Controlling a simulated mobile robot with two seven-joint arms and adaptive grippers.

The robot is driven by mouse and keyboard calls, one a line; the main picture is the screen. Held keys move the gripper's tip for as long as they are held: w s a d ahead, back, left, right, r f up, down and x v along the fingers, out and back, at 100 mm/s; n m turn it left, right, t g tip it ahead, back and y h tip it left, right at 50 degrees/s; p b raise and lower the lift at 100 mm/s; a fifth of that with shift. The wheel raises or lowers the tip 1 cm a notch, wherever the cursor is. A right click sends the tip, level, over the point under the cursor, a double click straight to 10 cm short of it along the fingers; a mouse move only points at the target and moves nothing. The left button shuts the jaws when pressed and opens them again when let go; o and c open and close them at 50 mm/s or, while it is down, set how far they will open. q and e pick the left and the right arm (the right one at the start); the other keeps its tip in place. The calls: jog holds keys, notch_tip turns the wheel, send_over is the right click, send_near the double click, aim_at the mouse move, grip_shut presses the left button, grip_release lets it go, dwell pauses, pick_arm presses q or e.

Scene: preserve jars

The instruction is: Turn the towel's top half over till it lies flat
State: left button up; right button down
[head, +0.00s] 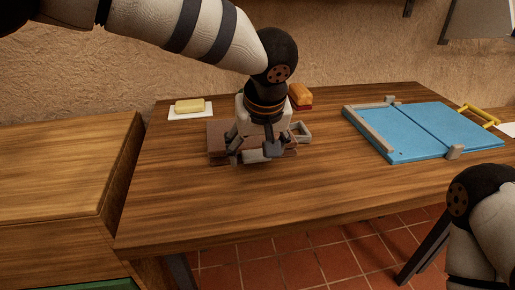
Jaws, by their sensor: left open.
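A flat blue two-part piece (420,130) lies at the right of the table and looks to be the towel. A dark seam crosses its middle. A yellow handle (480,116) sticks out at its right edge. Grey bars sit at its left and front edges. Both halves look flat. My left gripper (254,155) is open, well to the left of the blue piece, low over a brown board (221,139). It hides part of the board, and I cannot tell if it touches it. My right arm shows at the lower right, but its gripper is out of view.
A yellow block (189,106) lies on a white plate (176,117) at the back left. A wooden cabinet (55,165) stands at the left.

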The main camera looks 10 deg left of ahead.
aim_at(252, 141)
pick_arm(q)
jog(key=shift+w+f, duration=0.15)
jog(key=shift+f, duration=0.05)
pick_arm(e)
jog(key=shift+w, duration=0.1)
